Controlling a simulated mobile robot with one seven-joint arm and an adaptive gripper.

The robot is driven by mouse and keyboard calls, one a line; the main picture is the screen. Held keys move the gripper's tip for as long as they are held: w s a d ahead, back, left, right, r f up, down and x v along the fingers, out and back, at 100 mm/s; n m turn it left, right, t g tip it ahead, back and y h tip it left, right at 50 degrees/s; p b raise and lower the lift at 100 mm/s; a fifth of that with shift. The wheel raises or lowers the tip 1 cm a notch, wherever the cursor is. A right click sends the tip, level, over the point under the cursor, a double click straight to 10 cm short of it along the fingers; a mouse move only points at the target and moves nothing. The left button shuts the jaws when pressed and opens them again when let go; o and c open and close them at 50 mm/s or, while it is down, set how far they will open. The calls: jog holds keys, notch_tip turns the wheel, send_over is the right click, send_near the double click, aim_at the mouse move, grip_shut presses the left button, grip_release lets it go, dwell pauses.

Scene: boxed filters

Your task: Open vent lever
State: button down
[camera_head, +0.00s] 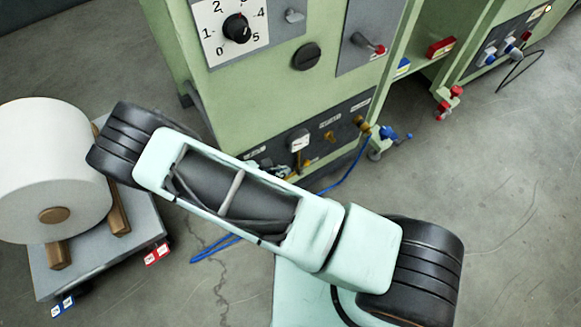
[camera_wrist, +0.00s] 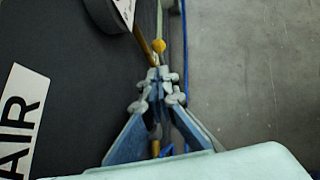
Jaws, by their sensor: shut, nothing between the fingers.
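In the wrist view, my gripper (camera_wrist: 160,82) is shut with nothing between its fingers. Its tips are close to a small yellow knob (camera_wrist: 158,46) and a thin brass rod (camera_wrist: 142,40) at the panel's edge. I cannot tell whether they touch. Which part is the vent lever is not clear. In the head view, the dark lower panel (camera_head: 345,120) carries a gauge (camera_head: 299,140) and a yellow lever-like part (camera_head: 326,135).
A white "AIR" label (camera_wrist: 22,120) is on the dark panel. A large white roll (camera_head: 50,160) lies on a grey cart (camera_head: 90,265) at left. A blue hose (camera_head: 350,172) hangs below the green machine (camera_head: 250,85).

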aim_at(305, 166)
jog(key=b+x, duration=0.3)
jog(key=x, duration=0.6)
jog(key=shift+s+r+p, duration=0.1)
jog(key=shift+p, duration=0.25)
